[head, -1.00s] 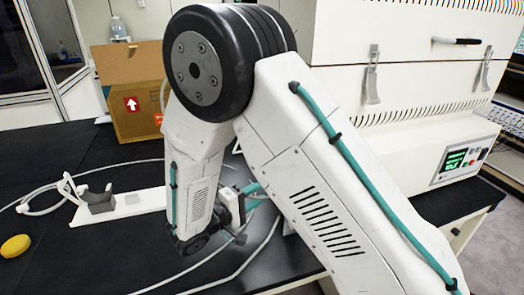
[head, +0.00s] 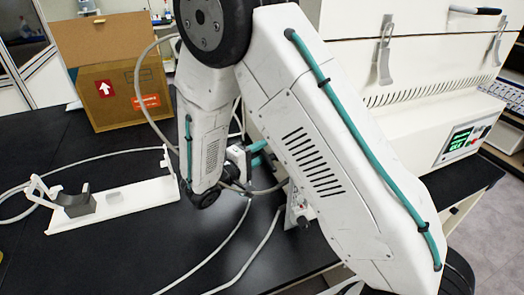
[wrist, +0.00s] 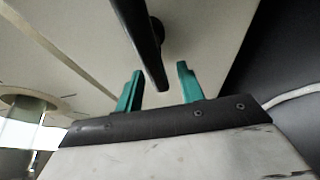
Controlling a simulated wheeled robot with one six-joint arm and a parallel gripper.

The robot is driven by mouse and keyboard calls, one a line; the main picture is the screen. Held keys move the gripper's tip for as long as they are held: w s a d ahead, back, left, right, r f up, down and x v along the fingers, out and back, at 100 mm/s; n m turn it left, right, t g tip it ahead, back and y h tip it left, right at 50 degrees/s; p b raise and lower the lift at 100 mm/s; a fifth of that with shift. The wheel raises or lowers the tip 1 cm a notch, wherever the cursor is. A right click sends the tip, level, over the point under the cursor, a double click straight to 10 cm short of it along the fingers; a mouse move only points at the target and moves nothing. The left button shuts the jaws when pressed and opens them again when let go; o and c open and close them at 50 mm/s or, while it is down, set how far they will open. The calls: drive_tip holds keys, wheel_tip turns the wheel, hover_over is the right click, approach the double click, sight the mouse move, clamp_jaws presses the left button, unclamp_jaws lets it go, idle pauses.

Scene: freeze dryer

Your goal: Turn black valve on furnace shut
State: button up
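In the wrist view, a long black lever (wrist: 143,42), which looks like the black valve, sticks out from a pale furnace wall (wrist: 215,30). Its lower end hangs just beyond the gap between the fingers of my gripper (wrist: 158,90). The two teal fingers are apart, with nothing clasped between them; I cannot tell whether the lever tip is between them. In the head view, the white furnace (head: 410,110) stands at the right. My gripper (head: 258,155) is beside its left side, partly hidden by my arm. The valve is hidden there.
A white stand with a grey cradle (head: 120,205) lies on the black bench left of my arm. Pale hoses (head: 235,240) run across the bench near my gripper. A cardboard box (head: 120,90) stands behind. The front left of the bench is clear.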

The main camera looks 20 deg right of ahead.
drive_tip(key=shift+w+d, duration=0.15)
drive_tip(key=shift+d, duration=0.2)
clamp_jaws()
